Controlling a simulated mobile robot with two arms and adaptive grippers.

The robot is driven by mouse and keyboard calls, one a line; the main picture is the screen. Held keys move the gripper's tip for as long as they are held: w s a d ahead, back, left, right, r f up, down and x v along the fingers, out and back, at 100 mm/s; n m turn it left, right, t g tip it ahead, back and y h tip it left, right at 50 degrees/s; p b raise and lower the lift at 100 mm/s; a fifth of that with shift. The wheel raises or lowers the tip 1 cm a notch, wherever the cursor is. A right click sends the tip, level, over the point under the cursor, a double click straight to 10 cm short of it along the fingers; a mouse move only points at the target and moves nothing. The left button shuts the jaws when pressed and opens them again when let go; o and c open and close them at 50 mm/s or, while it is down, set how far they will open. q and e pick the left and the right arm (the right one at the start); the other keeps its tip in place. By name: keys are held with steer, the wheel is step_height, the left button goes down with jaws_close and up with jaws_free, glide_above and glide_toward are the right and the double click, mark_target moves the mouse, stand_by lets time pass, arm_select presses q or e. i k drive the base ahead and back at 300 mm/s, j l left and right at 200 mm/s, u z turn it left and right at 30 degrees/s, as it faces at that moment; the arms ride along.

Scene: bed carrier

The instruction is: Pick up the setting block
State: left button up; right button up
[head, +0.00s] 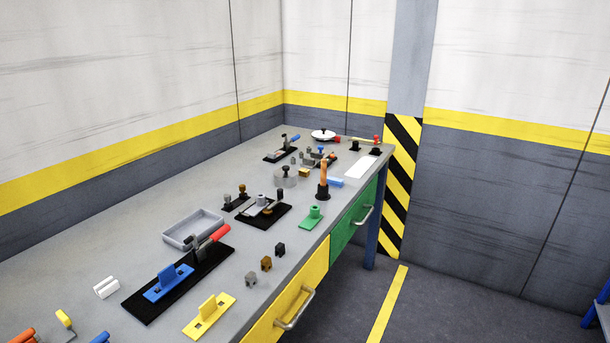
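I cannot tell for sure which thing is the setting block. Three small notched blocks stand in a slanting row on the grey workbench (90,278): a grey one (250,279), a brown one (266,264) and a black one (280,249). A yellow plate with an upright tab (209,316) lies near the front edge. A similar blue piece (168,283) sits on a black base plate (138,305) with a red-handled clamp (216,237). A green piece (312,217) lies farther back. Neither gripper is in view.
A grey tray (193,229) lies behind the clamp. Farther back are another black fixture (264,210), an orange-handled tool (323,180) and several small parts. Yellow (290,300) and green (354,215) drawers are shut below. Open floor lies right of the bench.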

mark_target(302, 173)
steer(key=u, duration=0.55)
steer(key=i+l+u, duration=0.35)
steer(key=l+u, duration=0.15)
steer(key=l, duration=0.15)
steer(key=i+l+u, duration=0.1)
steer(key=l+u, duration=0.15)
steer(key=i+l+u, duration=0.1)
steer(key=l+u, duration=0.15)
steer(key=l, duration=0.25)
